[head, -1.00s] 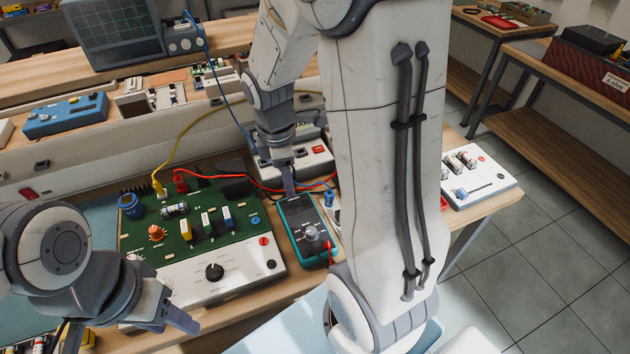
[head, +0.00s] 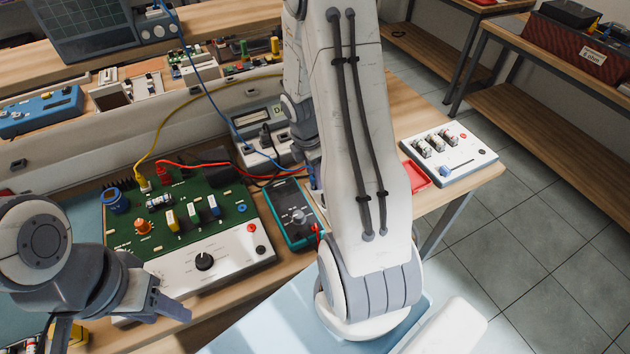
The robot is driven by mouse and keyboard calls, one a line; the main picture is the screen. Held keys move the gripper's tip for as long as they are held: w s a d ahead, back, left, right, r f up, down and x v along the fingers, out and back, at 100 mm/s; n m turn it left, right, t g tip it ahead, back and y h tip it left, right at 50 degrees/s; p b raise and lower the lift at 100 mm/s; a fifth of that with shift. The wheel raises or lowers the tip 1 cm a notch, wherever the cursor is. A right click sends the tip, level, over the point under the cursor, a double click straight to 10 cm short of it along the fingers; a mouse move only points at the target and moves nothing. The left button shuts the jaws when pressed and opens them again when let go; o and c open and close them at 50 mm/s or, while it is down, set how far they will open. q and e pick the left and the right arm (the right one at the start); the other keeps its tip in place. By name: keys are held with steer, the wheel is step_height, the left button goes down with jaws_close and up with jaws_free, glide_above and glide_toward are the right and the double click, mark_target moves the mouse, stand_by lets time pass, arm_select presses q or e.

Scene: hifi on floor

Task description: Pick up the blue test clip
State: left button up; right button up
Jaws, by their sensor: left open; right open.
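I cannot make out the blue test clip for certain. A blue lead (head: 208,90) runs down from the oscilloscope towards the white box behind the meter. My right gripper (head: 314,182) is open, pointing down just right of the teal multimeter (head: 290,226). My own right forearm hides much of the bench there, and the fingertips are partly covered. Whether anything lies between them does not show. My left gripper (head: 122,326) is open and empty, low at the left in front of the green circuit board (head: 190,215).
A red lead (head: 200,165) and a yellow lead (head: 172,118) cross from the board. A red tray (head: 418,175) and a white switch box (head: 450,152) lie at the right end of the bench. A raised shelf with blue box (head: 40,112) stands behind.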

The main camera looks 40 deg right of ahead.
steer(key=shift+d+f, duration=0.1)
steer(key=shift+f, duration=0.75)
jaws_close()
steer(key=shift+r, duration=0.1)
